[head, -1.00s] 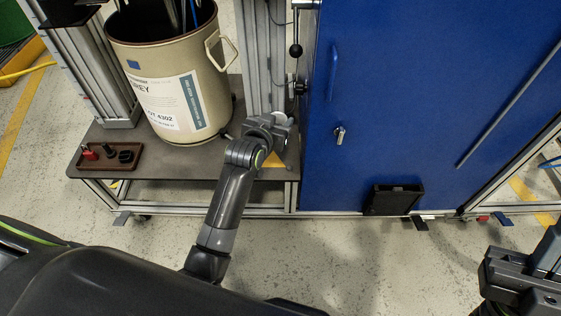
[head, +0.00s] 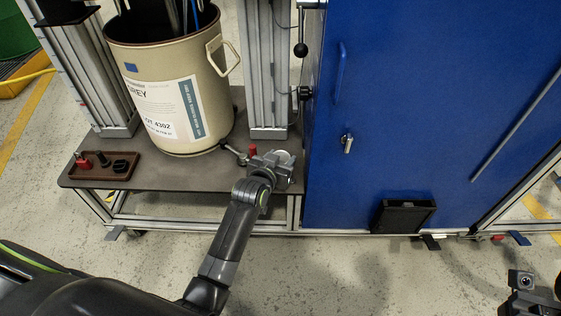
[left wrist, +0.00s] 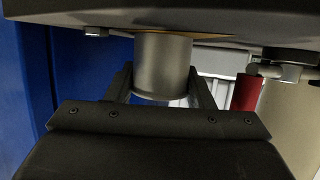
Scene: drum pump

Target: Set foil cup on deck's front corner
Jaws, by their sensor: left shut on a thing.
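The foil cup (left wrist: 163,66) is a plain silver cylinder between the two fingers of my left gripper (left wrist: 162,85), which is shut on it. The left wrist view looks upside down, with the dark deck along its top. The cup's base is at the deck's edge there, over a sliver of yellow; I cannot tell whether it touches. In the head view the cup's pale round top (head: 283,157) shows at my left gripper (head: 276,164), over the front right corner of the deck (head: 190,178). My right gripper (head: 530,290) is partly in view at the lower right.
A beige drum (head: 170,85) stands on the deck. A lever with a red grip (head: 253,150) is close to the left of my left gripper. A brown tray (head: 105,168) lies at the deck's left. A blue cabinet (head: 400,110) rises just right of the corner.

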